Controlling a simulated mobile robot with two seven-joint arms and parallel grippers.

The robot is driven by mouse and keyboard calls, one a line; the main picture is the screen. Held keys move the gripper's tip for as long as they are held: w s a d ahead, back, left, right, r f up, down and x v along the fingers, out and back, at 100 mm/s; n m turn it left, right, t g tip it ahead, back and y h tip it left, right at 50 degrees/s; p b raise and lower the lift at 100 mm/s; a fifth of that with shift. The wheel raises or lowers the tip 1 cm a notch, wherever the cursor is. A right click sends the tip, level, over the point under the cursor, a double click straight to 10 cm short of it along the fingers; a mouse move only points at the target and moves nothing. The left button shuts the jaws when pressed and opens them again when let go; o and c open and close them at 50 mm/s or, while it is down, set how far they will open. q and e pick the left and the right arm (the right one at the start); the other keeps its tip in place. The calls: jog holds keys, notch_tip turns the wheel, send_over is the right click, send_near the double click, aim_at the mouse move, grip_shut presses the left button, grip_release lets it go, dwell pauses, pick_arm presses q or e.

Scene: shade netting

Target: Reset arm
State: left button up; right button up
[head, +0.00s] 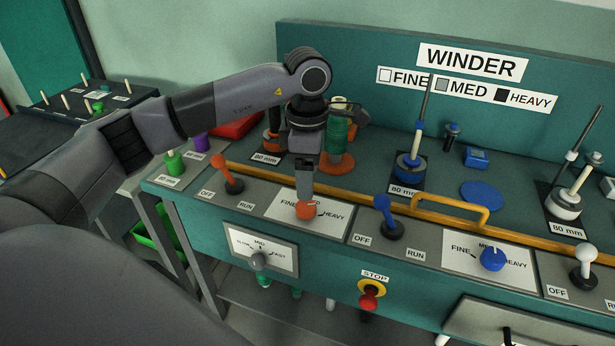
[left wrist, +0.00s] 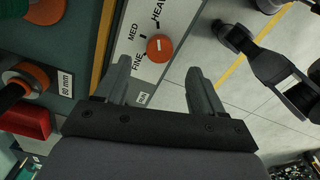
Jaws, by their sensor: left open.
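My left arm reaches in from the left in the head view, and its gripper (head: 304,186) points down at the winder bench. The gripper is just above and behind the orange knob (head: 306,210) on the left FINE/HEAVY plate (head: 283,206). In the left wrist view the two fingers (left wrist: 161,82) are spread apart with nothing between them. The orange knob (left wrist: 160,47) shows beyond the fingertips there, apart from them. My right gripper cannot be made out in either view.
An orange lever (head: 232,180), a blue lever (head: 386,212) and a blue knob (head: 493,258) stand along the bench front. A yellow rail (head: 360,203) runs behind them. Spindles with spools, such as the blue one (head: 408,165), stand behind. A red stop button (head: 369,297) is on the front face.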

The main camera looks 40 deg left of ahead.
pick_arm(q)
jog(key=shift+d+f, duration=0.1)
jog(key=d+f+h, duration=0.1)
jog(key=d, duration=0.1)
jog(key=s+d+f+h, duration=0.1)
jog(key=d, duration=0.2)
jog(key=s+d+h+p, duration=0.1)
jog(key=d, duration=0.1)
jog(key=shift+d+f+m+g+h, duration=0.3)
jog(key=shift+d+f+g, duration=0.1)
jog(key=s+d+r+n+t+h+p, duration=0.2)
jog(key=s+d+r+n+t+h, duration=0.1)
jog(key=d+n+h, duration=0.5)
jog(key=s+d+r+n+t+h+p, duration=0.1)
jog(key=s+d+r+n+t+h, duration=0.2)
jog(key=d+n+h, duration=0.6)
jog(key=a+f+n+t+y+p, duration=0.1)
jog(key=a+f+n+t+y, duration=0.6)
jog(key=n, duration=0.5)
jog(key=a+f+n+t+y+p, duration=0.25)
jog(key=a+f+n+y, duration=0.2)
jog(key=n+y, duration=0.5)
jog(key=s+a+f+n+g+y, duration=0.2)
jog(key=s+a+f+n+g, duration=0.2)
jog(key=s+f+n, duration=0.4)
notch_tip(320, 180, down, 3)
jog(key=shift+s+a+r, duration=0.2)
jog(key=shift+s, duration=1)
